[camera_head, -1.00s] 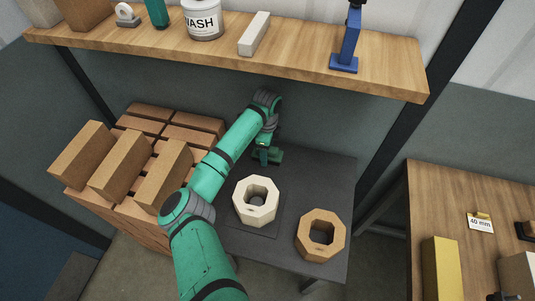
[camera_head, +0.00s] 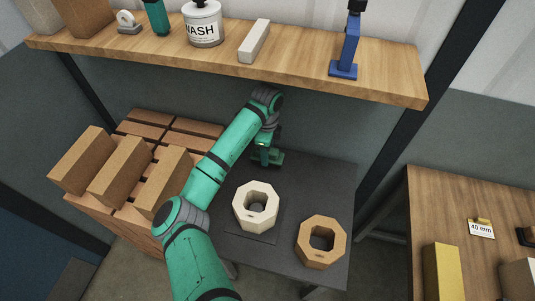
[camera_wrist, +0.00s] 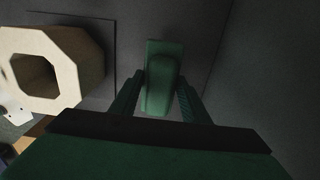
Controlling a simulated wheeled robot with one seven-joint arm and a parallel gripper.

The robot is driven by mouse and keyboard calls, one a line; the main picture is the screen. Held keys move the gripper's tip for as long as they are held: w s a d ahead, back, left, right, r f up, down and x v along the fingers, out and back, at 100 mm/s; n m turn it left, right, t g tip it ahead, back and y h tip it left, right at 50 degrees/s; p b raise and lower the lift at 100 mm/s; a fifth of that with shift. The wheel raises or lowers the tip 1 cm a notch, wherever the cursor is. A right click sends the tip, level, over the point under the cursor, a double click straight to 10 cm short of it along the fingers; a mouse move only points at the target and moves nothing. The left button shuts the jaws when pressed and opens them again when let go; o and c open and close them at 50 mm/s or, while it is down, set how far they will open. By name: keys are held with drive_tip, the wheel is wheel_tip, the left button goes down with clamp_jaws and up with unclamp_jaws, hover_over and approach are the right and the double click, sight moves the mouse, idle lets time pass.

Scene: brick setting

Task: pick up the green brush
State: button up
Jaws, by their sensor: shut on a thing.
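The green brush (camera_wrist: 162,75) shows in the wrist view as a dark green oblong body between my two fingers. My gripper (camera_wrist: 158,100) is shut on it, one finger along each side. In the head view my gripper (camera_head: 266,153) is at the back of the dark grey table, and the brush (camera_head: 276,158) shows partly beside it. The fingers hide part of the brush, and I cannot tell whether it touches the tabletop.
A cream octagonal ring (camera_head: 243,214) stands close in front of my gripper, with a tan ring (camera_head: 309,246) farther right. A wooden shelf (camera_head: 290,75) runs above. Crates with brown blocks (camera_head: 84,160) stand at left. The dark table (camera_head: 325,185) is clear at right.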

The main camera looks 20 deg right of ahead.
drive_tip(key=s+a+r, duration=0.4)
drive_tip(key=s+r, duration=0.3)
drive_tip(key=s, duration=0.4)
drive_tip(key=shift+r, duration=0.2)
drive_tip(key=o, duration=0.4)
drive_tip(key=shift+c, duration=0.9)
